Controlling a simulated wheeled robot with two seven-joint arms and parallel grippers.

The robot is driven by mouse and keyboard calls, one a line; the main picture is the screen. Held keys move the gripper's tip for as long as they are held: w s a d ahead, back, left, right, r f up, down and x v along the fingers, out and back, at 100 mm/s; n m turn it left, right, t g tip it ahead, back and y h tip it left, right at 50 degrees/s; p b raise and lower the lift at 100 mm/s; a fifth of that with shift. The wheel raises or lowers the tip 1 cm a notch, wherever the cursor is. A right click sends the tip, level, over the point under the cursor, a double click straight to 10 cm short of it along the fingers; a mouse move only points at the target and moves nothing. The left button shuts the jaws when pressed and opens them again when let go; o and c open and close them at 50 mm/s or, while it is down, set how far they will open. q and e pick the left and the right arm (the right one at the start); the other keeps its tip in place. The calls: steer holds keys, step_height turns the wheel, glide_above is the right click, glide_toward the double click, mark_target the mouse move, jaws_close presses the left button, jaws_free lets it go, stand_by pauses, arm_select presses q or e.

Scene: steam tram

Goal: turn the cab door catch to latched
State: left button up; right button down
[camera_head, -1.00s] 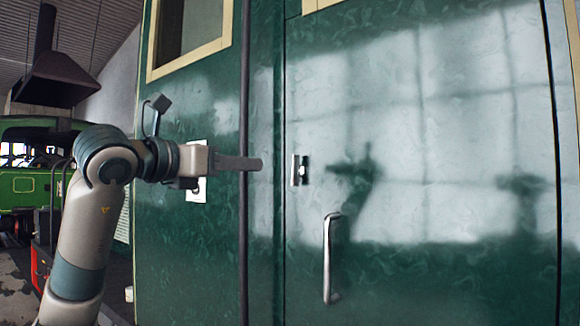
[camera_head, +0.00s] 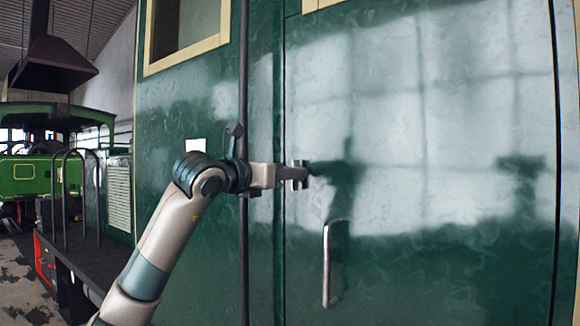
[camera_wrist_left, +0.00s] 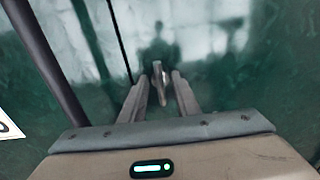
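The cab door catch (camera_head: 298,185) is a small metal piece at the left edge of the green cab door (camera_head: 430,275), partly hidden behind my left gripper (camera_head: 304,172) in the head view. In the left wrist view the catch's lever (camera_wrist_left: 158,72) stands out as a slim metal bar, roughly upright in the picture. The two fingers of my left gripper (camera_wrist_left: 161,80) are apart, one on each side of the lever, with small gaps showing. My right gripper is not in view.
A long metal door handle (camera_head: 326,265) sticks out below the catch. A dark vertical rail (camera_head: 244,80) runs left of the door, close to my left wrist. A white label (camera_head: 195,145) is on the panel. A green locomotive (camera_head: 25,175) stands far left.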

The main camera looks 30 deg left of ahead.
arm_select(q)
steer(key=shift+w, duration=0.4)
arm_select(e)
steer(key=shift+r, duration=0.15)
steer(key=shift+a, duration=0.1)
arm_select(q)
jaws_close()
steer(key=shift+a, duration=0.1)
